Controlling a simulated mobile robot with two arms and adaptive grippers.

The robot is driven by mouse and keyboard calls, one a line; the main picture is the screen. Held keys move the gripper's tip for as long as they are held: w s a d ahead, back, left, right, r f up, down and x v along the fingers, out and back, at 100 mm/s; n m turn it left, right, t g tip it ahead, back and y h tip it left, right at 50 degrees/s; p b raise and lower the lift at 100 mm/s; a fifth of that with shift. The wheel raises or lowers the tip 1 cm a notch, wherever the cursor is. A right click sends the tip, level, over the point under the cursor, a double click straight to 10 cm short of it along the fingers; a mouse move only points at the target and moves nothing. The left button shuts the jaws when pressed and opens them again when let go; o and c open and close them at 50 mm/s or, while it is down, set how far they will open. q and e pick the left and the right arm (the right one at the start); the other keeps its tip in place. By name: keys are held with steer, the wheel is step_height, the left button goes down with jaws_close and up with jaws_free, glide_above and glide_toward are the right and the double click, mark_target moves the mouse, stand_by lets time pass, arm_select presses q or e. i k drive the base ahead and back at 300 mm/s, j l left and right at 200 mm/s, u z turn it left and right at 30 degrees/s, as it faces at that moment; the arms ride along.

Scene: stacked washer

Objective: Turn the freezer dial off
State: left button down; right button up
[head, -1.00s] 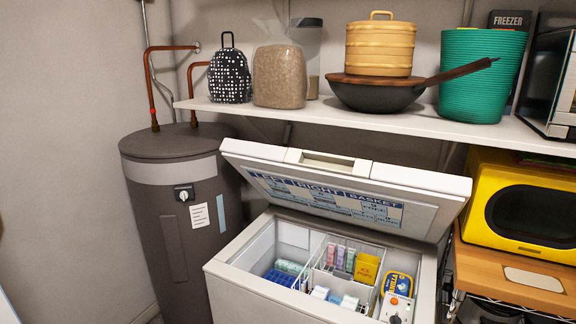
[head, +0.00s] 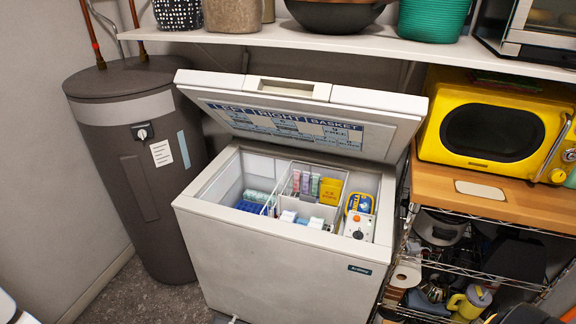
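The chest freezer (head: 275,262) stands in the middle of the head view with its lid (head: 300,112) raised. A white control box (head: 358,226) sits inside at the right end of the freezer. On its face is a small dark round dial (head: 357,235) with a small orange spot above it. The dial's setting is too small to read. Neither of my grippers is in view.
A grey water heater (head: 135,190) with its own knob stands left of the freezer. A yellow microwave (head: 488,120) sits on a wooden-topped wire rack at right. A white shelf (head: 330,42) runs above the lid. Some floor (head: 140,298) shows at lower left.

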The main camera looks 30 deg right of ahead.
mark_target(359, 234)
steer(key=z, duration=2.55)
